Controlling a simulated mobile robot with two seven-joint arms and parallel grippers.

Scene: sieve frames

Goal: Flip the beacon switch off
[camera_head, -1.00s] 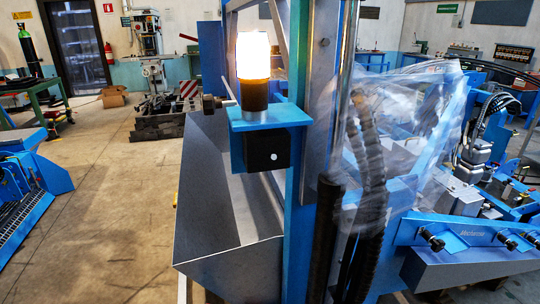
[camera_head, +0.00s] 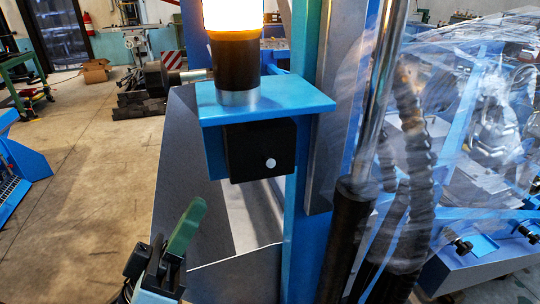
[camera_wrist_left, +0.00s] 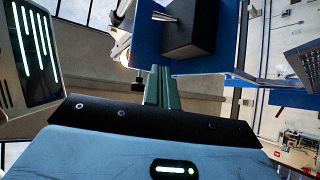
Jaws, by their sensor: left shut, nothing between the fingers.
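The beacon lamp (camera_head: 231,14) glows bright white-yellow on a black base, at the top of the head view. Below its blue bracket (camera_head: 265,98) is a black switch box (camera_head: 250,160) with a small pale switch tip (camera_head: 270,163) on its front. In the left wrist view the box (camera_wrist_left: 190,38) shows a short metal lever (camera_wrist_left: 165,17) sticking out to the left. My left gripper (camera_head: 196,207), with green fingers, is shut and empty, below and left of the box. Its fingers (camera_wrist_left: 161,72) also show in the wrist view, apart from the lever. My right gripper is out of view.
A blue post (camera_head: 308,220) stands right of the box, with hoses and clear plastic wrap (camera_head: 450,120) beyond it. A grey sheet-metal trough (camera_head: 185,150) lies behind and below. Open floor (camera_head: 80,180) is at the left.

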